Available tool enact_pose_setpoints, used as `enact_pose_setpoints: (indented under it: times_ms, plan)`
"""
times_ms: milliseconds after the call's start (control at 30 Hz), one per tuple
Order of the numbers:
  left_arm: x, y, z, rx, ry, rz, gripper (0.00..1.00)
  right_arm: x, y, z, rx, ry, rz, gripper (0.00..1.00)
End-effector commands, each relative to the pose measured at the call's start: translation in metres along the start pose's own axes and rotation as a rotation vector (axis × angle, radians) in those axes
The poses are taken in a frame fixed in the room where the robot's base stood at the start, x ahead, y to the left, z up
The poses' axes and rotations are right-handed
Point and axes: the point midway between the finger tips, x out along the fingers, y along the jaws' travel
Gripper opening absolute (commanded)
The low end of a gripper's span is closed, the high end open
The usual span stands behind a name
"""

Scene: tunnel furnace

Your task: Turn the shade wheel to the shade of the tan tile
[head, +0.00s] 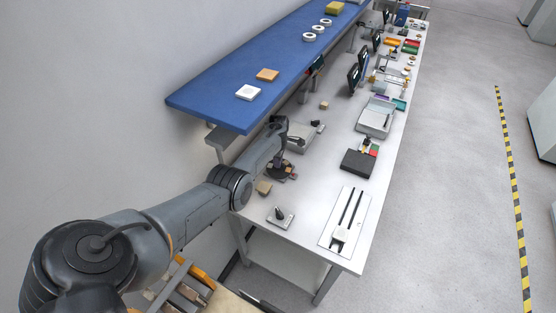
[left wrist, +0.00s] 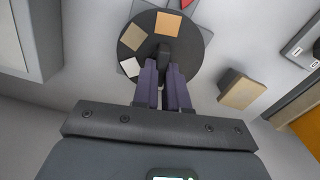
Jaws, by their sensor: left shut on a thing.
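The shade wheel (left wrist: 190,48) is a dark round disc with a dark knob at its middle. It carries an orange patch (left wrist: 167,24), a tan patch (left wrist: 132,37) and a white patch (left wrist: 130,67); its right side shows plain dark. A small red mark (left wrist: 186,3) shows above the disc. My left gripper (left wrist: 164,64) is shut on the knob. The tan tile (left wrist: 241,93) leans on a dark stand to the right of the wheel. In the head view the wheel (head: 287,173) is partly hidden by my arm, with the tan tile (head: 264,187) just in front.
A grey box (head: 299,137) stands behind the wheel. A small plate with a dark knob (head: 281,216) and a white slotted panel (head: 345,220) lie nearer the front.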

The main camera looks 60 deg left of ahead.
Motion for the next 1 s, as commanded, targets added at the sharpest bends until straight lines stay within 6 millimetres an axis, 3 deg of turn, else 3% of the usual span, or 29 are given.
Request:
enact_pose_setpoints:
  times_ms: [1000]
  plan:
    - [-0.0001, 0.0039, 0.0018, 0.951, 0.0, 0.0, 0.0, -0.0097, 0.001, -0.0031, -0.003, 0.0, 0.002, 0.82]
